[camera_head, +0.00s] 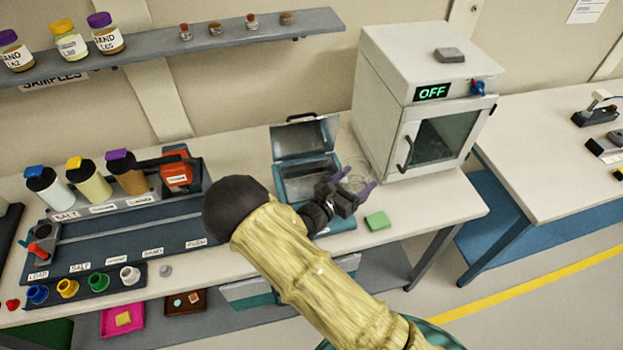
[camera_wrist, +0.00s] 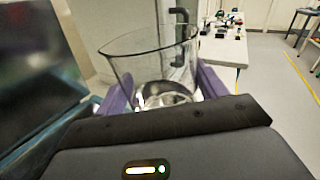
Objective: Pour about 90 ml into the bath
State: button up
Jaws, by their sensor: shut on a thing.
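The bath (camera_head: 277,174) is a teal and grey box on the bench with its lid (camera_head: 305,137) standing open at the back. My gripper (camera_head: 354,181) is over the bath's right side in the head view. Its purple fingers are shut on a clear glass beaker (camera_wrist: 150,66), which stands between them in the wrist view. In the head view the beaker (camera_head: 345,166) is only a faint outline. It looks near upright in the wrist view. I cannot tell how much liquid is in it, and I see no stream falling.
A white oven (camera_head: 385,85) reading OFF stands right of the bath. A green sponge (camera_head: 378,221) lies on the bench at front right. Bottles (camera_head: 90,185) and a rack of small coloured cups (camera_head: 98,283) are at left. A shelf (camera_head: 160,50) hangs above.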

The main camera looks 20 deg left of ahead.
aim_at(343, 170)
jog(key=n, duration=0.1)
jog(key=a+n, duration=0.1)
jog(key=n+t, duration=0.1)
jog(key=shift+w+a+r, duration=0.25)
jog(key=shift+a+r, duration=0.05)
jog(key=a+n, duration=0.1)
jog(key=a+n+t+b, duration=0.1)
jog(key=n, duration=0.1)
jog(key=shift+w+n, duration=0.2)
jog(key=shift+n, duration=0.1)
jog(key=shift+w+a+r+n+t+y+p, duration=0.1)
jog(key=shift+a+r+n+t+y+p, duration=0.15)
jog(key=shift+r+n, duration=0.3)
jog(key=shift+r+n+t+y+p, duration=0.15)
jog(key=shift+r+n+p, duration=0.15)
jog(key=shift+r+n, duration=0.25)
jog(key=shift+d+f+n+b, duration=0.2)
jog(key=shift+f+n+b, duration=0.2)
jog(key=shift+n, duration=0.2)
jog(key=shift+a+f+n, duration=0.15)
jog(key=shift+a+n, duration=0.1)
jog(key=shift+n, duration=0.35)
jog(key=shift+n+t+y, duration=0.3)
jog(key=shift+y, duration=0.1)
jog(key=shift+f+n, duration=0.2)
jog(key=shift+n, duration=0.3)
jog(key=shift+a+r+n+t+y, duration=0.1)
jog(key=shift+r+n+t+y, duration=0.3)
jog(key=shift+n, duration=0.8)
